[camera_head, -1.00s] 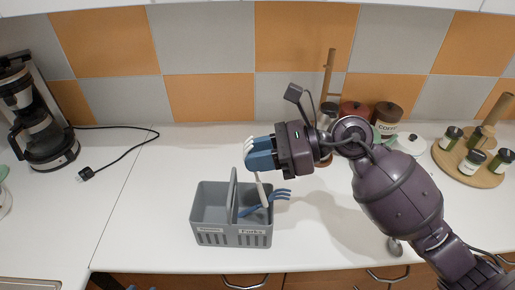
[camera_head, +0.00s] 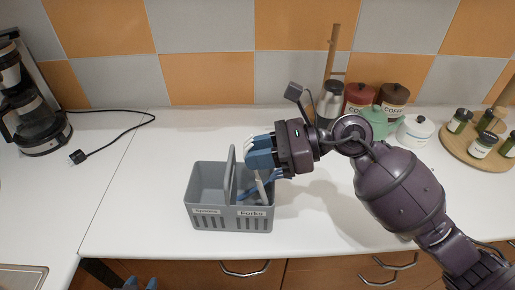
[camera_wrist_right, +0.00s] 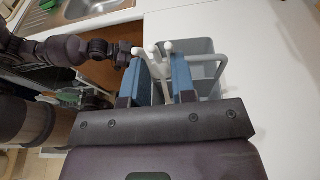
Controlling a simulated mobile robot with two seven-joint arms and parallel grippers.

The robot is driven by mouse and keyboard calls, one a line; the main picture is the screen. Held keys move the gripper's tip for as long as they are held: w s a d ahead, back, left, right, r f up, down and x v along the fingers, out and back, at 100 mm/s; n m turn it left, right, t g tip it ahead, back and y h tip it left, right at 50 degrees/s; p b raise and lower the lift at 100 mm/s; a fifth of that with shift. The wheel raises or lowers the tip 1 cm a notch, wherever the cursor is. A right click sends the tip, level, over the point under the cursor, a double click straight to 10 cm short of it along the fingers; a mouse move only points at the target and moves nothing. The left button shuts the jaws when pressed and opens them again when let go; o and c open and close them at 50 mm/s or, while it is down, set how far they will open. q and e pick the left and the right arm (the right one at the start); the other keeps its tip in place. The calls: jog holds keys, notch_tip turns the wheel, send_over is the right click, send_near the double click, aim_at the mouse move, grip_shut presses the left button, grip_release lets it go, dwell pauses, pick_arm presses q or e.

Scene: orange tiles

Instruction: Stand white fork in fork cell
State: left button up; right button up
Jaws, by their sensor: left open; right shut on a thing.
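The grey two-cell caddy (camera_head: 197,222) stands on the white counter, its left cell labelled apparently "Spoons" and its right cell "Forks". My right gripper (camera_head: 260,153) is shut on the white fork (camera_head: 262,187), above the Forks cell. The fork's tines point up and its handle hangs down at that cell; how deep its lower end reaches is hidden. The white fork's tines also show between the fingers in the right wrist view (camera_wrist_right: 154,52). A blue fork (camera_head: 271,181) leans in the Forks cell, partly hidden by the gripper. My left gripper (camera_head: 140,283) is open and empty at the bottom edge.
A coffee maker (camera_head: 35,120) with a black cord and plug (camera_head: 77,157) stands at the left. Canisters (camera_head: 392,98), a steel shaker (camera_head: 329,100) and a round wooden spice tray (camera_head: 452,150) stand at the back right. The counter left of the caddy is clear.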

pick_arm(q)
jog(key=shift+s+f+b, duration=0.3)
jog(key=shift+f+b, duration=0.25)
jog(key=shift+f, duration=0.3)
jog(key=shift+s+f+b, duration=0.3)
jog(key=shift+f+b, duration=0.2)
jog(key=shift+f, duration=0.35)
pick_arm(e)
jog(key=shift+f, duration=1.65)
pick_arm(q)
jog(key=shift+w, duration=0.1)
jog(key=shift+w+r, duration=0.15)
jog(key=shift+w, duration=0.05)
pick_arm(e)
jog(key=o, duration=1)
jog(key=shift+d, duration=0.1)
pick_arm(q)
jog(key=shift+s+f+b, duration=0.25)
jog(key=shift+f+b, duration=0.1)
jog(key=shift+f, duration=0.2)
jog(key=shift+s+f+b, duration=0.2)
jog(key=shift+f+b, duration=0.15)
jog(key=shift+f, duration=0.15)
pick_arm(e)
jog(key=v, duration=1)
jog(key=shift+d+r, duration=0.1)
jog(key=shift+d, duration=0.2)
